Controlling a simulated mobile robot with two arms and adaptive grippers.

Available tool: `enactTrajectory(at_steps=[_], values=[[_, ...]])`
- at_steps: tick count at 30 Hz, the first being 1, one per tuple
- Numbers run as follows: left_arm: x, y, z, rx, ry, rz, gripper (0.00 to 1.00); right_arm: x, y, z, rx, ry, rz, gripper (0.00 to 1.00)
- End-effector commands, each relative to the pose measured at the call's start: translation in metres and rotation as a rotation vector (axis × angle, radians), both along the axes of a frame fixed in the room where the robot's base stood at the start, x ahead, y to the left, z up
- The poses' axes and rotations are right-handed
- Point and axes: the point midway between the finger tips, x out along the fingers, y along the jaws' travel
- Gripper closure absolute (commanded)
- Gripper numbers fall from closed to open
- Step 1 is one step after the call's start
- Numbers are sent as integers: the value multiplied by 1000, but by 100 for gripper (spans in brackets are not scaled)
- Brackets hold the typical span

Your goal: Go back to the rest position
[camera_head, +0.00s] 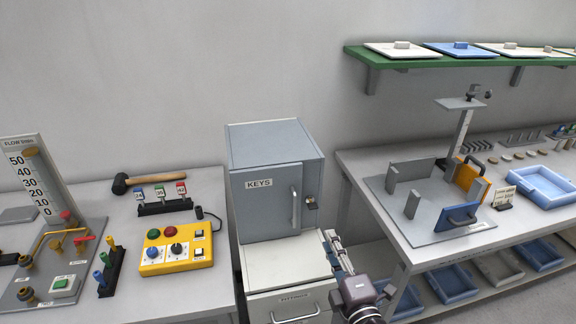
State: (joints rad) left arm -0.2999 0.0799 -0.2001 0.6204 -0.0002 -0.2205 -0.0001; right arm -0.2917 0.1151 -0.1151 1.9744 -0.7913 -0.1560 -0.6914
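My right gripper (334,250) reaches up from the bottom middle, in front of the gap between the key cabinet and the right bench. Its fingers point up and away. They show small and edge-on, so I cannot tell whether they are open or shut, and I see no object in them. My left gripper is not in view. The grey KEYS cabinet (262,208) stands upright left of the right gripper, with its door shut and a small lock on the right side.
The left bench (215,265) carries a yellow control box (176,249), a hammer (160,179) and a gauge board (38,180). The right bench (408,249) holds a grey fixture (440,221) and a blue tray (541,186). A drawer unit (284,277) stands below the cabinet. A green shelf (394,64) hangs above.

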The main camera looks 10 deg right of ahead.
Motion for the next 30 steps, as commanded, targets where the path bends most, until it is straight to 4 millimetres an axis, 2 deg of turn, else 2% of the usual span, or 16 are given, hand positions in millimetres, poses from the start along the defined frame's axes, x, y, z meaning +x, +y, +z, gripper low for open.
enactTrajectory(at_steps=[5, 7, 10, 13, 18, 21, 30], values=[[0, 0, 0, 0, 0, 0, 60, -8, -16, -9, 112, 64, -70, 78], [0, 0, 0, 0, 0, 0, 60, -19, -30, -22, 225, 133, -140, 78], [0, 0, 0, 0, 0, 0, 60, -46, -48, -48, 435, 267, -266, 78], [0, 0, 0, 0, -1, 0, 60, -82, -55, -78, 647, 418, -396, 78], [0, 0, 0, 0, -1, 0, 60, -148, -44, -117, 912, 659, -585, 78], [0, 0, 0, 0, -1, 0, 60, -181, -33, -129, 1008, 771, -665, 78], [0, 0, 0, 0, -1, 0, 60, -270, -1, -141, 1174, 1050, -860, 78]])
